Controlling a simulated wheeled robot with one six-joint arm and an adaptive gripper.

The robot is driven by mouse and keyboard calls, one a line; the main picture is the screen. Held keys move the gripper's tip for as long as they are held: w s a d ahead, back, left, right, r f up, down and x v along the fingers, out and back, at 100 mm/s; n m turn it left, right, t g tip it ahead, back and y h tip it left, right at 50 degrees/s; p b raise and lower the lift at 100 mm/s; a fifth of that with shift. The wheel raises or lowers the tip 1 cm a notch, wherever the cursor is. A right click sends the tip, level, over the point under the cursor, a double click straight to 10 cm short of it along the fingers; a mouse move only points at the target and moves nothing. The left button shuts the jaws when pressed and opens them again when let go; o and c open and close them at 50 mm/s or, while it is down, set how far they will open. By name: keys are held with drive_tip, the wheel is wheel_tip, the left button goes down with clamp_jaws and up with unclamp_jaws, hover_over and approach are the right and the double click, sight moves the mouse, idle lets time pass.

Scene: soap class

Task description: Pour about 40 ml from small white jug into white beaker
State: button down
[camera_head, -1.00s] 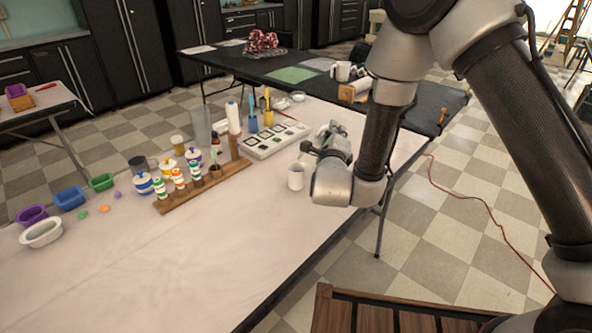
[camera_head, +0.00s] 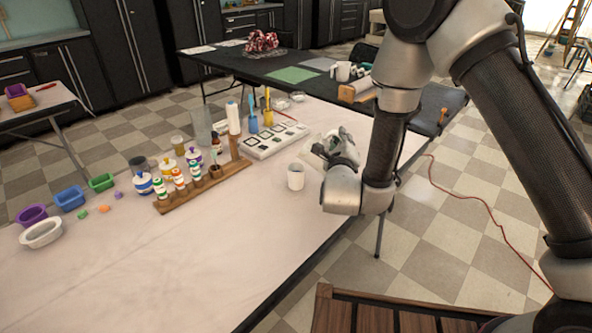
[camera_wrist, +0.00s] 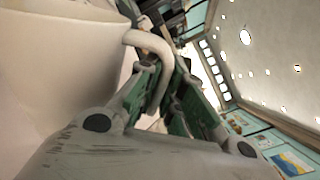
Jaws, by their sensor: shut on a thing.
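The white beaker (camera_head: 296,176) stands upright on the pale table, just left of my wrist in the head view. My gripper (camera_head: 326,146) is above the table, behind and to the right of the beaker. In the wrist view my gripper (camera_wrist: 172,84) is shut on the curved handle of the small white jug (camera_wrist: 55,65), whose body fills the left side. In the head view the jug is mostly hidden by my gripper. Its tilt and any liquid in it cannot be told.
A wooden rack (camera_head: 205,188) with several small bottles stands left of the beaker. Blue and yellow tools stand at the back. The table (camera_head: 190,255) is clear in front.

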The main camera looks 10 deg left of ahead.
drive_tip(key=d+f+m, duration=0.2)
drive_tip(key=f, duration=0.1)
drive_tip(key=d+f+m, duration=0.2)
drive_tip(key=f+m, duration=0.1)
drive_tip(key=d+f+m, duration=0.2)
drive_tip(key=d+f, duration=0.1)
drive_tip(key=f, duration=0.1)
drive_tip(key=shift+w+d+m, duration=0.1)
drive_tip(key=shift+w+m, duration=0.05)
drive_tip(key=shift+m, duration=0.25)
drive_tip(key=shift+d+f+m+b, duration=0.3)
drive_tip(key=shift+d+f+m, duration=0.05)
drive_tip(key=shift+f+m, duration=0.35)
drive_tip(key=shift+r, duration=0.1)
